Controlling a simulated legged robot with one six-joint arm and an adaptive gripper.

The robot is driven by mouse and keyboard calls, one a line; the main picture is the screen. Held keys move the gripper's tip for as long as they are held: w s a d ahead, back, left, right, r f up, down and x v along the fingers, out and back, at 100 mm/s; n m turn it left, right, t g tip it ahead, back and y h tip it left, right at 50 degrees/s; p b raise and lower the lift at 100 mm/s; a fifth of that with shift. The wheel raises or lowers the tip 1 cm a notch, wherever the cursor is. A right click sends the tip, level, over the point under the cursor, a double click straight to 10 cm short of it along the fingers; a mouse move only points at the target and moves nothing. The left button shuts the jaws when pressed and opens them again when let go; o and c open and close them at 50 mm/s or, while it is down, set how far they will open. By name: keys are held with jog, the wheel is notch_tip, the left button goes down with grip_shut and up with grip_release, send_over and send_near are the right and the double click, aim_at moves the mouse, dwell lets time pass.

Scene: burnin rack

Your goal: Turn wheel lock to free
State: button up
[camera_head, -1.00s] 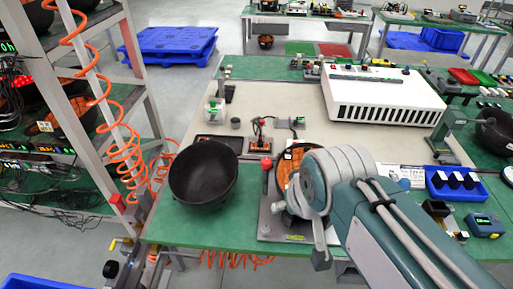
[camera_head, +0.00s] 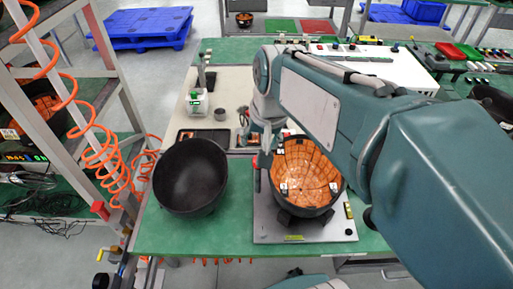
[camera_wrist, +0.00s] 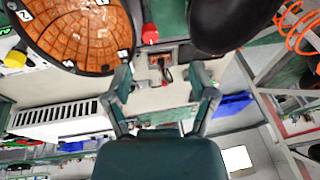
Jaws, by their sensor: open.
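No part is clearly recognisable as the wheel lock. A small dark wheel-like part (camera_head: 101,281) with a yellow piece beside it shows low at the left rack's foot in the head view; I cannot tell if it has a lock. A red knob (camera_wrist: 150,34) stands beside the orange-lined bowl (camera_head: 305,175), which sits on a grey plate (camera_head: 300,230). My gripper (camera_wrist: 161,82) is open and empty in the wrist view, its fingers spread apart. In the head view my gripper (camera_head: 264,140) hangs above the table, just behind the red knob's side of the bowl.
A black bowl (camera_head: 190,178) stands on the green table left of the plate. The rack (camera_head: 105,80) with coiled orange hoses (camera_head: 95,140) is at the left. A white slotted box (camera_head: 400,62) is at the back. Grey floor is open between rack and table.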

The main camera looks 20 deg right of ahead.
jog(key=w+d+f+m+g+y, duration=0.2)
jog(key=w+d+f+m, duration=0.35)
jog(key=w+f, duration=0.3)
jog(key=w+d+f+m+g+y, duration=0.2)
jog(key=w+d+f+m, duration=0.3)
jog(key=w+d+f, duration=0.3)
jog(key=shift+n, duration=0.25)
jog(key=x, duration=0.3)
jog(key=a+x, duration=0.1)
jog(key=x, duration=0.3)
jog(key=w+x, duration=0.1)
jog(key=x, duration=0.2)
jog(key=shift+a+r, duration=0.1)
jog(key=shift+a, duration=0.15)
grip_shut()
